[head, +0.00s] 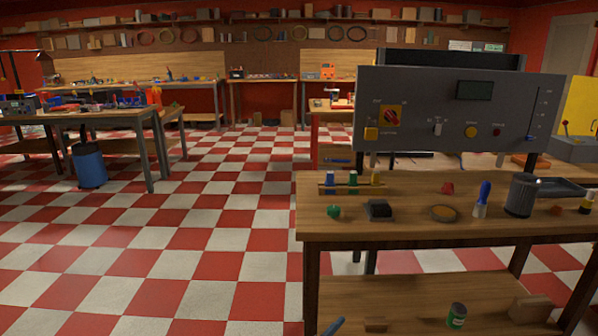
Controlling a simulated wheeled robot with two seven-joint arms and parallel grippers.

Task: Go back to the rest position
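Neither of my grippers shows in the head view. A grey control panel (417,108) stands behind the wooden workbench (390,222) on the right. The panel has a dark display, a red knob on a yellow plate, and yellow and red buttons. On the bench top are a rack with blue, green and yellow pieces (353,180), a small green object (333,211), a black block-like object (379,210), a round shallow dish (444,213), a blue-handled brush (482,199) and a dark grey mug-like container (521,195).
The bench's lower shelf (400,297) holds a green can (456,315) and wooden blocks. A blue bin (89,165) stands by a cluttered table at the left. The red and white checkered floor (180,250) is open left of the workbench. Shelves line the far wall.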

